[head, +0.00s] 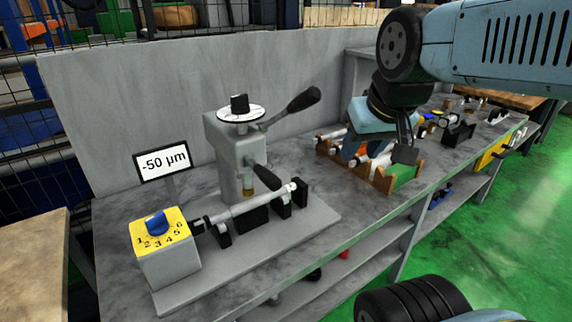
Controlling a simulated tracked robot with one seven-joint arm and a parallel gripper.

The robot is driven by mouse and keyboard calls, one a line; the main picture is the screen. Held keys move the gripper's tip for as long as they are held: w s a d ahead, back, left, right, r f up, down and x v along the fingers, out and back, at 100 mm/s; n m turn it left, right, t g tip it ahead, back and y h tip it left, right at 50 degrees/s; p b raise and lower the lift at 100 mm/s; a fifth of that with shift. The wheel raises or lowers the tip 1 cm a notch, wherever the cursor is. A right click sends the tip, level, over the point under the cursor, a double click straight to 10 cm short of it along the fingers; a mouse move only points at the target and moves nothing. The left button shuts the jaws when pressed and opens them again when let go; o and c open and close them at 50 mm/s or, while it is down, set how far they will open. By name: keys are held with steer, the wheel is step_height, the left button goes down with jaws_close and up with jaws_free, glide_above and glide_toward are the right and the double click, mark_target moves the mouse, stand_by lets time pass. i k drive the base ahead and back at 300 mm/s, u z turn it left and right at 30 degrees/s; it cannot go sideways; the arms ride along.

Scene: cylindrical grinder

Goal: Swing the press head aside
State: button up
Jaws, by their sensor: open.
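The grey press head (236,160) stands upright on the bench, with a white dial and black knob (240,108) on top. One black-handled lever (293,106) points up and right from it, and a shorter black handle (266,177) sits lower on its front. The head is over a metal shaft (245,207) lying across black supports. My gripper (398,152) is well to the right of the press, pointing down above a rack of shafts. It is open, and its fingers are partly hidden by one another; it touches no part of the press.
A yellow-topped box with a blue knob (157,222) stands left of the shaft. A "-50 µm" display (163,163) stands behind it. The brown-ended rack (384,182) holds several shafts under my gripper. A grey back panel (130,95) closes the bench's rear.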

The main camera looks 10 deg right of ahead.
mark_target(247, 153)
steer(key=z, duration=1.3)
steer(key=k, duration=1.35)
steer(key=u, duration=2)
steer(key=i, duration=0.5)
steer(key=z, duration=0.1)
